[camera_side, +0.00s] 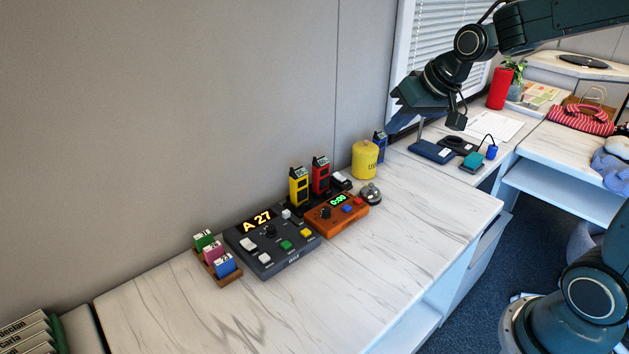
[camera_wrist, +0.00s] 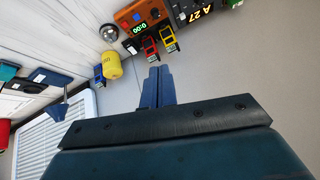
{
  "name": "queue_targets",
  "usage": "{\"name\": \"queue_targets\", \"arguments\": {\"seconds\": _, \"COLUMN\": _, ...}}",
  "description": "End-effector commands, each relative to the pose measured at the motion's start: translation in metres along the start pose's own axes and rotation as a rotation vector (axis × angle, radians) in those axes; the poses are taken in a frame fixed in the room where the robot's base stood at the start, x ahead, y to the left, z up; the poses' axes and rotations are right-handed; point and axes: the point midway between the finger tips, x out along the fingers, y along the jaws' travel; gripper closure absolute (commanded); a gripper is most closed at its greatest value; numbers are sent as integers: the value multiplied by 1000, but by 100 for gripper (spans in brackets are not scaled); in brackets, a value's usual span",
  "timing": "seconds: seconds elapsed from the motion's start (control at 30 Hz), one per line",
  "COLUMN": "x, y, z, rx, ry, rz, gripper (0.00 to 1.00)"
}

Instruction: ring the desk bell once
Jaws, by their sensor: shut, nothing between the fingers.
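The desk bell (camera_side: 371,194) is a small silver dome on a dark base. It stands on the marble-patterned counter, right of the orange timer box. In the wrist view the bell (camera_wrist: 108,33) shows at the upper left, upright and uncovered. My gripper (camera_side: 391,128) is high above the far part of the counter, up and to the right of the bell and well apart from it. In the wrist view my gripper's blue fingers (camera_wrist: 159,73) are together, with nothing between them. They point away from the bell, toward the wall side.
A yellow canister (camera_side: 365,159) stands just behind the bell. The orange timer box (camera_side: 336,213) is left of it, with red (camera_side: 320,176) and yellow (camera_side: 299,186) radios behind. A blue radio (camera_side: 379,147) stands near the wall. The counter (camera_side: 430,215) right of the bell is clear.

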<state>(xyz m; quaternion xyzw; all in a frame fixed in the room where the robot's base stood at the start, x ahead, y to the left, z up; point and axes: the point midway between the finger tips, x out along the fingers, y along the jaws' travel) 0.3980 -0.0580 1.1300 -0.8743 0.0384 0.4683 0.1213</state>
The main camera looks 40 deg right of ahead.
Motion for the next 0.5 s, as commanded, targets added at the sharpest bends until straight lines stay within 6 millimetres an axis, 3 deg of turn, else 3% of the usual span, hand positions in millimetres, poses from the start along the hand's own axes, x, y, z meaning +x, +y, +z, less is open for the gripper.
{"name": "queue_targets", "arguments": {"seconds": 0.5, "x": 87, "y": 51, "z": -52, "rx": 156, "ry": 51, "rz": -43, "gripper": 100}}
